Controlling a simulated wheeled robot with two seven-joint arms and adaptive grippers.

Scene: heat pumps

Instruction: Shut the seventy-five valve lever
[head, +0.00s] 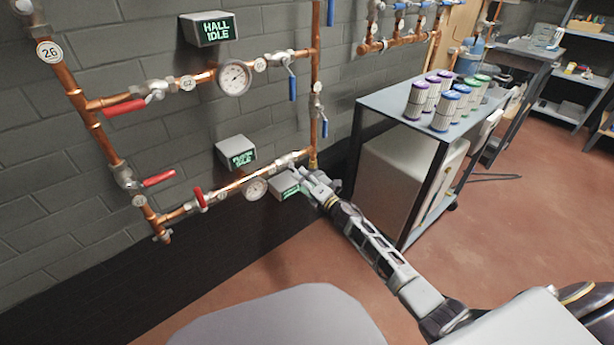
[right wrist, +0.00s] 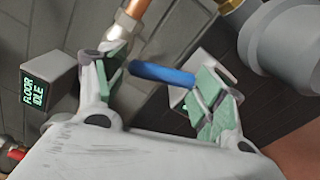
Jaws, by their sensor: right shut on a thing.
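My right gripper (head: 312,184) is at the lower right corner of the copper pipework, on the wall. In the right wrist view, a blue lever (right wrist: 160,74) lies between the green finger pads of this gripper (right wrist: 163,82), which is shut on it. The lever spans across from one finger to the other. In the head view the gripper hides this lever and its valve. I cannot read a seventy-five tag in either view. My left gripper is not in view.
Red levers (head: 124,107) and other blue levers (head: 293,88) sit on nearby pipes. A gauge (head: 255,189) and a floor display box (head: 236,151) are left of the gripper. A cart (head: 378,103) carrying several canisters stands right. Red floor is free in front.

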